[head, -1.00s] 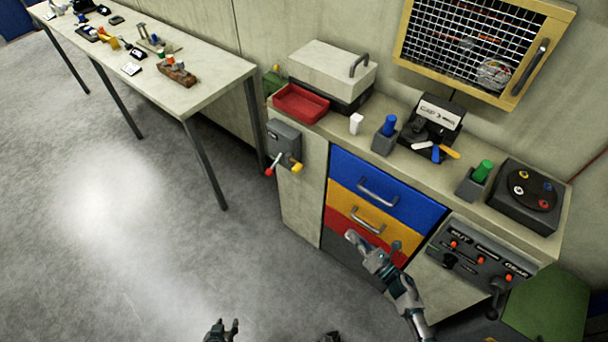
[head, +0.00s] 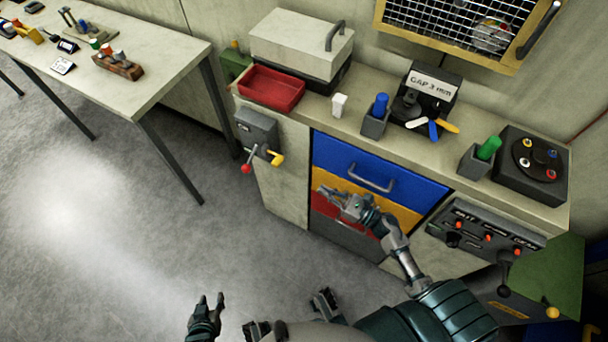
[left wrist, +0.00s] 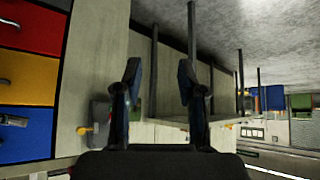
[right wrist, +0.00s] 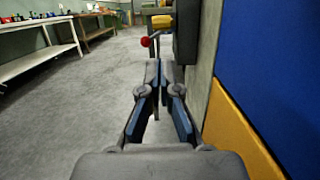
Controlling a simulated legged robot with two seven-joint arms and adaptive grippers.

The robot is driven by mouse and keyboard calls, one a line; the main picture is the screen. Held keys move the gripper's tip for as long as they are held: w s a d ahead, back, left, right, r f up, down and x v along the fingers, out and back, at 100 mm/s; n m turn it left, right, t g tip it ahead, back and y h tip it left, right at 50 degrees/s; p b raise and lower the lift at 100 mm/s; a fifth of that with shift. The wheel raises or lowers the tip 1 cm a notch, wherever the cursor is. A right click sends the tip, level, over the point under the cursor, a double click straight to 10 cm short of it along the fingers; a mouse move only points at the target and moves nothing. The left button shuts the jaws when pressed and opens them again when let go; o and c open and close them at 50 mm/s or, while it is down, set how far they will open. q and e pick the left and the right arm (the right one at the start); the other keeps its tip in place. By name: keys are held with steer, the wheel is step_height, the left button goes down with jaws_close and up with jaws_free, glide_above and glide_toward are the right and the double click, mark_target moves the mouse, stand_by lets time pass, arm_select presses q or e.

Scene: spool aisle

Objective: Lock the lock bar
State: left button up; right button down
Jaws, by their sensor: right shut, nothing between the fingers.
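A dark grey switch box (head: 255,128) is mounted on the cabinet's left end panel. A lever with a red knob (head: 247,168) and a yellow handle (head: 277,159) stick out of it. I cannot tell which part is the lock bar. My right gripper (head: 322,192) is shut and empty in front of the drawers, right of and below the box. In the right wrist view the red knob (right wrist: 145,41) and yellow handle (right wrist: 162,21) are ahead, beyond the fingertips. My left gripper (head: 215,299) is open and empty, low over the floor; its wrist view shows the yellow handle (left wrist: 83,130).
The blue drawer (head: 375,172) and the yellow and red drawers beside my right gripper are closed. A red tray (head: 272,90) sits on the counter above the box. A lever panel (head: 485,236) stands at right. A long table (head: 165,60) is at left, with clear floor before it.

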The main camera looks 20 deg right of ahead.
mark_target(278, 164)
arm_select(q)
steer(key=s, duration=0.1)
steer(key=g, duration=0.1)
steer(key=s+a+f, duration=0.1)
steer(key=shift+s+g+p, duration=0.3)
steer(key=shift+s+p, duration=0.05)
steer(key=shift+p, duration=0.05)
arm_select(e)
steer(key=x, duration=1.3)
steer(key=shift+a, duration=0.2)
steer(key=shift+w+r, duration=0.1)
steer(key=x, duration=0.1)
steer(key=b+x, duration=0.1)
steer(key=x, duration=0.1)
steer(key=shift+w+a+f, duration=0.2)
steer(key=shift+w+f, duration=0.1)
steer(key=shift+f, duration=0.15)
steer(key=shift+w+a+b, duration=0.1)
steer(key=shift+w+b, duration=0.1)
steer(key=shift+b, duration=0.1)
arm_select(q)
steer(key=w+t, duration=0.1)
steer(key=w+d+r+t, duration=0.1)
steer(key=w, duration=0.1)
steer(key=w+d+r+t, duration=0.1)
steer(key=shift+w, duration=0.3)
arm_select(e)
steer(key=shift+r, duration=0.2)
arm_select(q)
steer(key=shift+w, duration=0.1)
